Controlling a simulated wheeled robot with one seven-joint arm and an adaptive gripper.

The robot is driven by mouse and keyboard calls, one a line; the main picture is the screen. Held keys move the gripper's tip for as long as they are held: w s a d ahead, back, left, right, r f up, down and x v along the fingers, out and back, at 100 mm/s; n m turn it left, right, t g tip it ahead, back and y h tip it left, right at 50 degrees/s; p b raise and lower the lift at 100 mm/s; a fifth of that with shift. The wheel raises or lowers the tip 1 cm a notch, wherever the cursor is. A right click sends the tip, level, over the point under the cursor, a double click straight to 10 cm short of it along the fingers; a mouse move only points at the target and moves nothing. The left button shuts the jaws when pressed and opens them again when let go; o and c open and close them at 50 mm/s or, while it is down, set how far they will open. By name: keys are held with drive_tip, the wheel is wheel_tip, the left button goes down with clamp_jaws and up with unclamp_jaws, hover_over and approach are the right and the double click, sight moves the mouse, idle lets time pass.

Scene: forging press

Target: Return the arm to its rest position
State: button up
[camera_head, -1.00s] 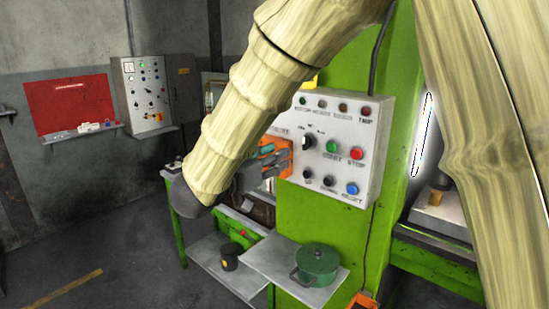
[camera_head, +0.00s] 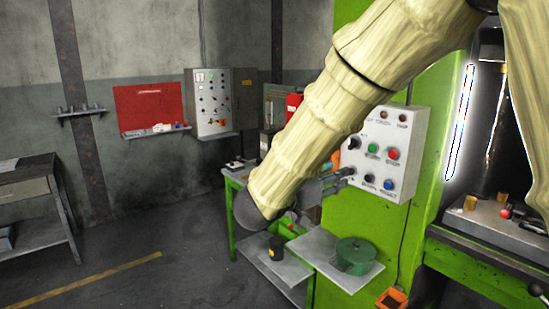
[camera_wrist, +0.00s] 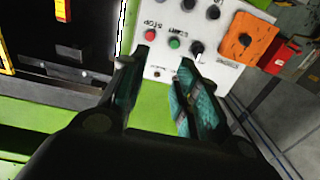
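My arm (camera_head: 330,100), in a pale ribbed cover, crosses the head view from upper right down to a dark joint at lower left. My gripper (camera_wrist: 155,98) is open and empty, its two teal-padded fingers apart in the wrist view. In the head view it shows partly behind the arm, in front of the lower left of the white control panel (camera_head: 392,152). The panel also fills the upper middle of the wrist view (camera_wrist: 205,65), with red and green buttons and dark knobs. I cannot tell whether a fingertip touches it.
A green press column (camera_head: 430,110) carries the panel. Below are a shelf with a green pot (camera_head: 356,255) and a black cup (camera_head: 276,247). A grey table (camera_head: 40,195) stands far left. A red board (camera_head: 149,105) and a wall cabinet (camera_head: 210,103) hang behind. The left floor is clear.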

drive_tip(key=w+d+f+n+t+y+b, duration=0.1)
drive_tip(key=w+d+f+n+y, duration=0.15)
drive_tip(key=f, duration=1.15)
drive_tip(key=w+d+f+n+y+b, duration=0.1)
drive_tip(key=f+n+y, duration=0.25)
drive_tip(key=f, duration=0.95)
drive_tip(key=s+d+f+n+g+y, duration=0.1)
drive_tip(key=s+f+y, duration=0.1)
drive_tip(key=s+f, duration=0.45)
drive_tip(key=s+d+f+n+g+y, duration=0.1)
drive_tip(key=s+f+g, duration=0.15)
drive_tip(key=f, duration=0.75)
drive_tip(key=s+d+f+g+y, duration=0.1)
drive_tip(key=s+f+y, duration=0.1)
drive_tip(key=s+f, duration=0.5)
drive_tip(key=s+d+f+g+y, duration=0.1)
drive_tip(key=s+f+g, duration=0.1)
drive_tip(key=s+f, duration=0.4)
drive_tip(key=s+f+n+g+y+b, duration=0.1)
drive_tip(key=s+f+g, duration=0.2)
drive_tip(key=s, duration=0.9)
drive_tip(key=s+d+f+g+y+b, duration=0.1)
drive_tip(key=s+f+g, duration=0.2)
drive_tip(key=s+f, duration=0.5)
drive_tip(key=shift+s+d+f+n, duration=0.35)
drive_tip(key=shift+s+f+n, duration=0.05)
drive_tip(key=shift+s, duration=0.65)
